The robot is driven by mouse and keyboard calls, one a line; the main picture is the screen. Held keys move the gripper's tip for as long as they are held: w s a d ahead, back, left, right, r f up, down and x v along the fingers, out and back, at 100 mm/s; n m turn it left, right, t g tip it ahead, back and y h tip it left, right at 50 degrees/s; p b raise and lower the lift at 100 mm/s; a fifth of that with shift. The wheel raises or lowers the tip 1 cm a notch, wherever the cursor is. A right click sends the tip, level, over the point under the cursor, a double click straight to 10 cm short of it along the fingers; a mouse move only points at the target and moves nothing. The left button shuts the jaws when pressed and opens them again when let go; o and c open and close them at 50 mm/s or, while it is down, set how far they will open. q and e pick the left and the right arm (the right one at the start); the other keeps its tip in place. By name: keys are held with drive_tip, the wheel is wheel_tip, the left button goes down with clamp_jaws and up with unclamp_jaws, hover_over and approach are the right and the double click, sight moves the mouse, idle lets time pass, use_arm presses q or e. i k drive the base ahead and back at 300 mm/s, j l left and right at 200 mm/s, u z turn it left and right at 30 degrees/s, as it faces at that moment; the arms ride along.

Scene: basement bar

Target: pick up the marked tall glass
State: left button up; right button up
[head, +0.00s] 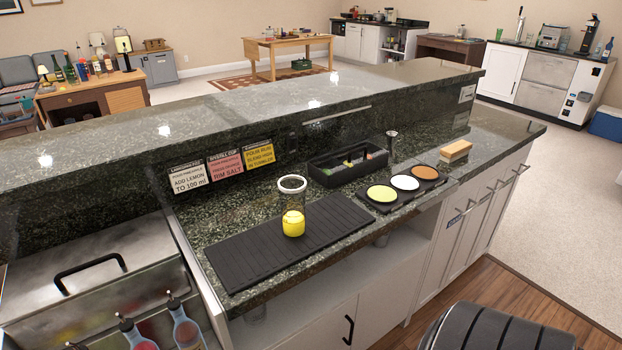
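A tall clear glass (293,205) stands upright on a black ribbed bar mat (240,260) on the lower counter. It has a white rim, and yellow liquid fills its lower part. I cannot make out a separate mark on it. It is the only tall glass on the mat. Neither of my grippers is in view.
A raised dark stone ledge (230,115) runs behind the glass, with three signs on its face. Right of the glass are a three-well rimming tray (380,197), a black caddy (347,168), a metal jigger (391,143) and a wooden block (455,151). Bottles (187,325) stand at lower left.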

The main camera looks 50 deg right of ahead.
sight(292, 188)
drive_tip(key=z, duration=1.4)
